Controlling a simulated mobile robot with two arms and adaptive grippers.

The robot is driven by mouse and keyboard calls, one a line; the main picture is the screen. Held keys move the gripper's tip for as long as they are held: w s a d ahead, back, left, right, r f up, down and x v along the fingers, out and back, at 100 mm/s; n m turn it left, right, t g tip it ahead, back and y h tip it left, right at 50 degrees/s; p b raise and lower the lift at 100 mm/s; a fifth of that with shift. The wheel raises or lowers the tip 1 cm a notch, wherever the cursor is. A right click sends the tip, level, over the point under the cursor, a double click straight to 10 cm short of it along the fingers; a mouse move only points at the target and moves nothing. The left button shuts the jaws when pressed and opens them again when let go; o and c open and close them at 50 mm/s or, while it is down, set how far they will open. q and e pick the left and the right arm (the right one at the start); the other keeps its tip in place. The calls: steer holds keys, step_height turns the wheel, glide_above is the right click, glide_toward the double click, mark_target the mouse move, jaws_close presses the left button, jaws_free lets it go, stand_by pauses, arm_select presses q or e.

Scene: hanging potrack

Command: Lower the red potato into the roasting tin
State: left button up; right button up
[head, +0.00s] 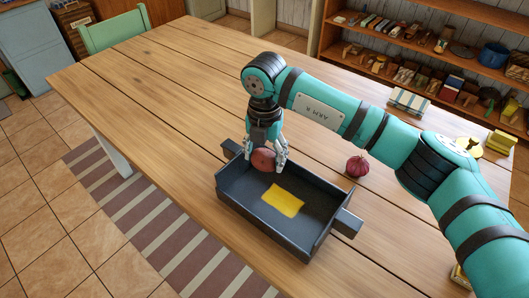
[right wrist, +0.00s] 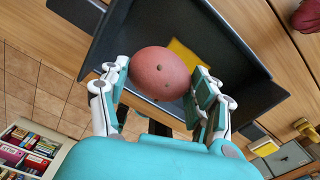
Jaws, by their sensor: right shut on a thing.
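The red potato (head: 263,160) is between the fingers of my right gripper (head: 266,158), which is shut on it. In the right wrist view the potato (right wrist: 159,74) sits between the two fingertips (right wrist: 160,80), with small dark spots on its skin. The roasting tin (head: 243,218) is a dark grey tray with side handles on the wooden table. The potato is over the far left end of the tin; I cannot tell whether it touches the tin. A flat yellow piece (head: 283,200) lies on the tin's floor. My left gripper is not in view.
A red onion (head: 358,167) stands on the table (head: 150,90) right of the tin. A striped book or box (head: 409,102) and yellow blocks (head: 499,143) lie near the right edge. The table's left side is clear. A green chair (head: 112,32) stands beyond the table.

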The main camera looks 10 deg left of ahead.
steer(key=b, duration=0.4)
glide_above(265, 188)
steer(key=shift+f, duration=2.5)
steer(key=shift+f, duration=0.2)
steer(key=shift+f+b, duration=0.35)
steer(key=shift+f, duration=0.25)
steer(key=shift+f+b, duration=0.85)
steer(key=shift+f, duration=0.4)
steer(key=shift+s+f+b, duration=0.1)
steer(key=shift+f+b, duration=0.3)
steer(key=shift+f, duration=0.1)
steer(key=o, duration=1.3)
